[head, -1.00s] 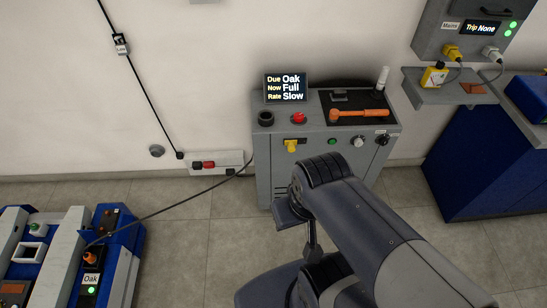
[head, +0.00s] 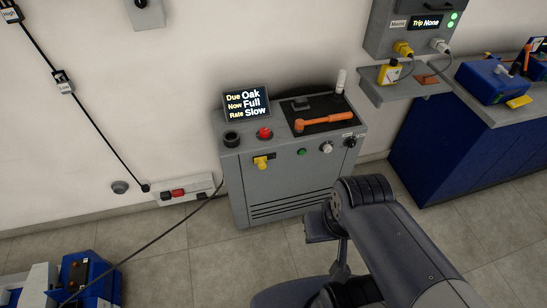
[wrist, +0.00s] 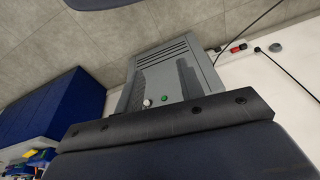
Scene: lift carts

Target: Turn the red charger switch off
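A grey charger cabinet (head: 290,185) stands against the wall. A white wall strip (head: 197,182) left of it carries a red switch (head: 178,193) and darker parts; the red switch also shows in the wrist view (wrist: 237,46). A round red button (head: 264,133) sits on the cabinet top, and a yellow switch (head: 262,162) is on its front. The cabinet display (head: 247,102) reads Due Oak, Now Full, Rate Slow. My arm is in front of the cabinet, lower right. No fingertips are clearly visible, and nothing is seen held. I cannot tell the switch position.
An orange-handled tool (head: 324,122) lies on the cabinet top. A cable (head: 150,252) runs from the cabinet's left to a blue unit (head: 105,285) on the floor. A small shelf (head: 405,90) and a blue bench (head: 450,150) stand right. Floor before the wall strip is clear apart from the cable.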

